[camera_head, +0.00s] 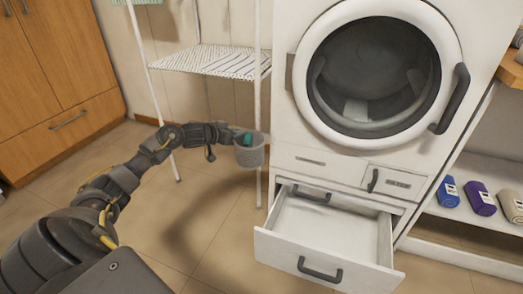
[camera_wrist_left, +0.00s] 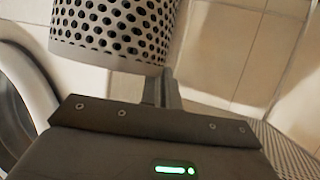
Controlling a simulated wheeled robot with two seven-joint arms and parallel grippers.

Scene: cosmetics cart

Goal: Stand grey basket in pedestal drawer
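The pedestal drawer (camera_head: 285,251) is pulled out below the washer, to the right of and below the basket. Its visible floor is bare. My right gripper is not in view.
The washing machine (camera_head: 289,135) stands above the drawer. A white rack (camera_head: 210,60) with a striped shelf stands behind my left arm. Rolled towels (camera_head: 481,198) lie on a low shelf at right. A wooden cabinet (camera_head: 60,90) is at left. Floor before the drawer is clear.

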